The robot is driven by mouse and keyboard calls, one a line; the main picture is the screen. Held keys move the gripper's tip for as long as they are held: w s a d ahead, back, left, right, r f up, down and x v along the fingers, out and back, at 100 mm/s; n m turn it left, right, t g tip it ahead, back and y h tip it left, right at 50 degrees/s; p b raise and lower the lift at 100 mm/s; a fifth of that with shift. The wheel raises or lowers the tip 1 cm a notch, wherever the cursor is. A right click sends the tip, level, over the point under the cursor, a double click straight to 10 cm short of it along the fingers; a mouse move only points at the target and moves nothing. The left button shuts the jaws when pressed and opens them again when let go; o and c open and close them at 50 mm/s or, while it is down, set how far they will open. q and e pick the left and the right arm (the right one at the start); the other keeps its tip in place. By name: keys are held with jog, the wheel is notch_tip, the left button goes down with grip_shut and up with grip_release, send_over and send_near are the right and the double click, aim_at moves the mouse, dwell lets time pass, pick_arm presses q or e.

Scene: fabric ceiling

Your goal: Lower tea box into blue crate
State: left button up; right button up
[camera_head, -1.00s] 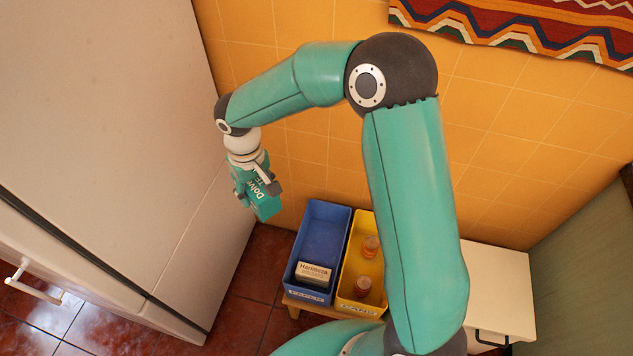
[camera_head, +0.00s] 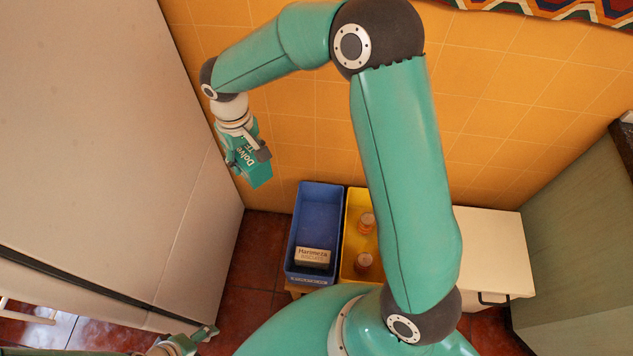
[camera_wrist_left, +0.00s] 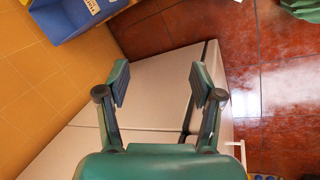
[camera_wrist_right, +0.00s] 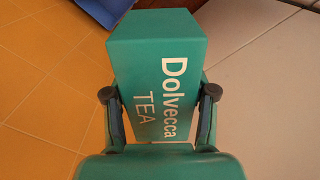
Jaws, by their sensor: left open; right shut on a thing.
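The green tea box (camera_head: 255,166), lettered "Dolvecca TEA", is held by my right gripper (camera_head: 245,150) to the left of and above the blue crate (camera_head: 319,215). In the right wrist view the tea box (camera_wrist_right: 158,80) sits between both fingers of the gripper (camera_wrist_right: 160,105). The blue crate stands on a low support and holds a "Harimeza" biscuit box (camera_head: 313,257) at its near end; its far part is empty. My left gripper (camera_head: 205,335) is at the bottom left of the head view. In the left wrist view it (camera_wrist_left: 160,85) is open and empty.
A yellow crate (camera_head: 352,208) with orange-lidded jars (camera_head: 366,222) stands directly right of the blue crate. A tall pale cabinet or fridge (camera_head: 120,130) is on the left, close to the tea box. The tiled wall (camera_head: 310,110) is behind.

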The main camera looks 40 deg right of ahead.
pick_arm(q)
jog(key=o, duration=0.4)
notch_tip(320, 180, down, 8)
jog(key=b, duration=0.7)
jog(key=shift+r, duration=0.2)
jog(key=shift+c, duration=0.2)
pick_arm(e)
jog(key=s+d+f+m+b, duration=0.1)
jog(key=d+f+m+b, duration=0.6)
jog(key=f+m, duration=0.25)
jog(key=s+d+f+m+b, duration=0.1)
jog(key=d+f+m+b, duration=0.55)
jog(key=f+m, duration=0.35)
jog(key=d+f+m+b, duration=0.7)
jog(key=f+m+b, duration=0.15)
jog(key=f, duration=0.25)
pick_arm(q)
notch_tip(320, 180, down, 27)
jog(key=b, duration=0.5)
pick_arm(e)
notch_tip(320, 180, down, 10)
jog(key=shift+s+a, duration=0.2)
jog(key=shift+a, duration=0.05)
pick_arm(q)
jog(key=shift+f, duration=0.15)
notch_tip(320, 180, down, 14)
jog(key=b, duration=1.4)
pick_arm(e)
jog(key=shift+f, duration=7.8)
